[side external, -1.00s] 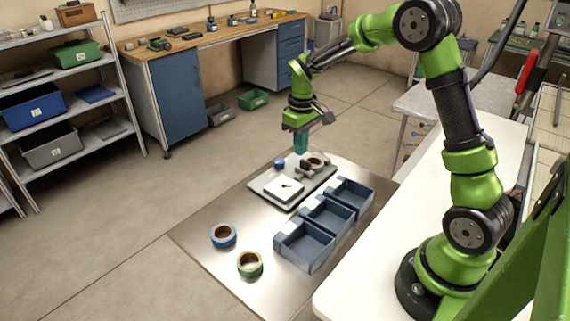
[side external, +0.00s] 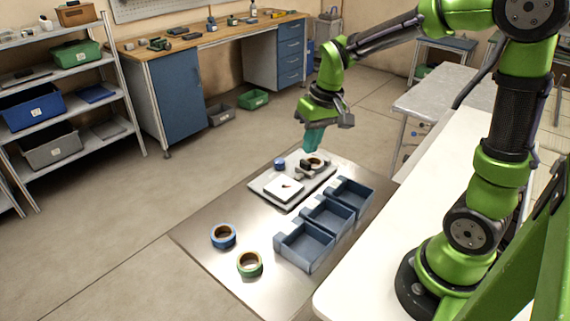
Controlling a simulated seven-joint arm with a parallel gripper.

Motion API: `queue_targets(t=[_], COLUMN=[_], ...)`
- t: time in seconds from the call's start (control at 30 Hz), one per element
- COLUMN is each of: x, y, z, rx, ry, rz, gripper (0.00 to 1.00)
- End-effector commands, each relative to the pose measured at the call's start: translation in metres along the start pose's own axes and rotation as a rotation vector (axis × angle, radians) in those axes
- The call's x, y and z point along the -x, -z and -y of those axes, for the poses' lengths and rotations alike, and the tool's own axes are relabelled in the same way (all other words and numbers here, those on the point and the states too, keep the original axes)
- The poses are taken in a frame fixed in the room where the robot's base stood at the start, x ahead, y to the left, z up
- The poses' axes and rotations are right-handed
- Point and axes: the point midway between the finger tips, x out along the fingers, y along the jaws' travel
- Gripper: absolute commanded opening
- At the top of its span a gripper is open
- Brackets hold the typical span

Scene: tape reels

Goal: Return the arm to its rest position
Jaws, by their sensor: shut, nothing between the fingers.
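My gripper (side external: 312,140) is at the end of the green arm, raised above the far end of the metal work table. Its teal fingers point down, are shut and hold nothing. Below it, apart from it, is a grey board (side external: 262,187) with a white square plate (side external: 285,189) on it. A tape reel (side external: 316,162) and dark fittings (side external: 304,167) are at the board's far end. A blue reel (side external: 223,236) and a green reel (side external: 250,264) lie on the near left of the table.
Three blue-grey bins (side external: 305,246) stand in a row right of the board and look empty. A small blue item (side external: 279,163) is at the board's far left. A white bench (side external: 380,268) carries my base. The air around my gripper is clear.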

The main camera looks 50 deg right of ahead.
Motion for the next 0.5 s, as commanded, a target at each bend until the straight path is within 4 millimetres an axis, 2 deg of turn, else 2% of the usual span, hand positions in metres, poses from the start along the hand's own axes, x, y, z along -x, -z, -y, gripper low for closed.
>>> queue_targets(t=[0.03, 0.1, 0.3, 0.5], x=[0.016, 0.032, 0.065, 0.084], y=[-0.015, -0.035, -0.089, -0.119], z=[0.007, 0.015, 0.030, 0.037], rx=[-0.018, -0.046, -0.085, -0.058], ry=[0.024, 0.058, 0.158, 0.226], rz=[-0.044, -0.096, -0.237, -0.339], gripper=[0.00, 0.00, 0.00, 0.00])
